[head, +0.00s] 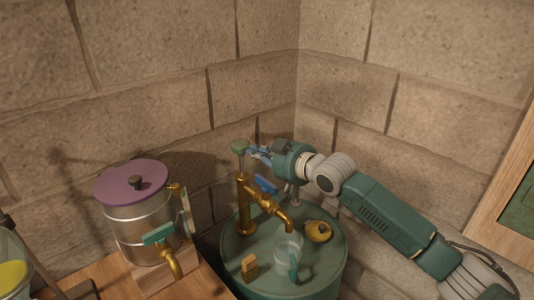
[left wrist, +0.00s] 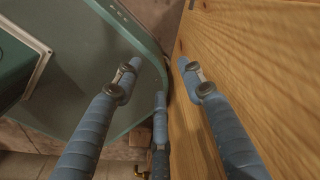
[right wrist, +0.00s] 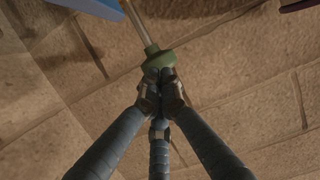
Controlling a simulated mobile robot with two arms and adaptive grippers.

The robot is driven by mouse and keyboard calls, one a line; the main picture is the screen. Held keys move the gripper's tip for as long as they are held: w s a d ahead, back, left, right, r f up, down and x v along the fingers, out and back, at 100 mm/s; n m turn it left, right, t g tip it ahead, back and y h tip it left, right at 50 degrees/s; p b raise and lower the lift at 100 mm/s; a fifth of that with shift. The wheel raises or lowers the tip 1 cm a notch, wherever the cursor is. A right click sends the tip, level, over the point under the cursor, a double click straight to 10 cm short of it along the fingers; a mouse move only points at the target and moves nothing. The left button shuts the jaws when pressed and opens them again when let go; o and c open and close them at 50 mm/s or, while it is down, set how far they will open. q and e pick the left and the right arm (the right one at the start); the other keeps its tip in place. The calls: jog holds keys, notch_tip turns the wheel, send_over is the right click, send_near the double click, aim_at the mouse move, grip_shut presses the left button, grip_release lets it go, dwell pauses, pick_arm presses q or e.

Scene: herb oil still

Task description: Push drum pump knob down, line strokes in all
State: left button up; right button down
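The brass drum pump (head: 243,205) stands on the green drum (head: 240,245), with its green knob (head: 239,146) raised at the top of the rod. My right gripper (head: 259,153) is just right of the knob in the head view. In the right wrist view my right gripper (right wrist: 160,85) has its fingers drawn together, their tips at the green knob (right wrist: 158,58). I cannot tell whether they touch it. My left gripper (left wrist: 157,75) is outside the head view; its fingers are apart and empty, between a green surface and a wooden one.
A glass jar (head: 288,250) stands under the pump's spout. A yellow object (head: 318,231) and a small wooden block (head: 250,266) lie on the drum. A metal still with a purple lid (head: 132,183) stands left on a wooden table (head: 206,285). Stone walls close in behind.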

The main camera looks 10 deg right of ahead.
jog(key=b+v, duration=0.1)
jog(key=v, duration=0.3)
jog(key=shift+s+d+r, duration=0.25)
jog(key=shift+s+r, duration=0.1)
jog(key=shift+s, duration=0.05)
